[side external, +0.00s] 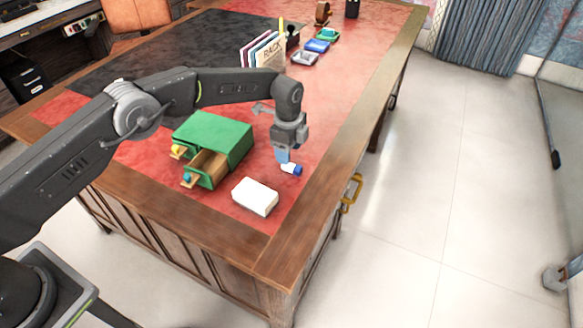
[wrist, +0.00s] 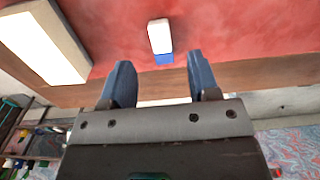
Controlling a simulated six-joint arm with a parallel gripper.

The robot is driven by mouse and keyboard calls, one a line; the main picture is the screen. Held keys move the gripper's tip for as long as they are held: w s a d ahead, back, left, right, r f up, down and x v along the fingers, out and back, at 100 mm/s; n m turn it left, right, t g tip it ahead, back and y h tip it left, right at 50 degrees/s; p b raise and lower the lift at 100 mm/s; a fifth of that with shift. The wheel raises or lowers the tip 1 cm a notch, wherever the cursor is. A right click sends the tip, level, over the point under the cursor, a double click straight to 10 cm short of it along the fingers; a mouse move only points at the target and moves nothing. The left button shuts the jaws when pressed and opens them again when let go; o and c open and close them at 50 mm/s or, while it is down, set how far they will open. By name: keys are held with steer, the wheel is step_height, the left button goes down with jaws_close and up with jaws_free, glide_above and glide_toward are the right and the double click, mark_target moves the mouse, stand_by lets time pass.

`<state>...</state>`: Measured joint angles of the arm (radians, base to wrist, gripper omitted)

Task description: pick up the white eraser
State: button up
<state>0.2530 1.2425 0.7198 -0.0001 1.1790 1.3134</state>
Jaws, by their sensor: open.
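A small white eraser with a blue end (side external: 289,168) lies on the red leather near the desk's right edge. It also shows in the wrist view (wrist: 159,36), ahead of the fingers, with its blue end nearer to them. My gripper (side external: 283,156) points down close above and beside it in the side view. In the wrist view my gripper (wrist: 159,64) has its two blue-grey fingers apart, with nothing held between them. I cannot tell the exact height of the fingertips above the desk.
A larger plain white block (side external: 255,197) lies nearby to the front left. A green drawer box (side external: 217,135) stands left of my gripper, with its lower drawer pulled out. A file rack (side external: 262,50) and several small items stand farther back. The wooden desk edge (side external: 318,205) is close on the right.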

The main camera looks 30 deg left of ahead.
mark_target(291, 166)
steer(key=f, duration=0.5)
steer(key=shift+d, duration=0.4)
steer(key=c, duration=1)
steer(key=shift+r, duration=0.45)
step_height(291, 166, up, 3)
steer(key=shift+w, duration=0.1)
steer(key=s+a+r, duration=0.2)
steer(key=a+r, duration=0.5)
steer(key=a, duration=0.4)
steer(key=shift+s+a, duration=0.25)
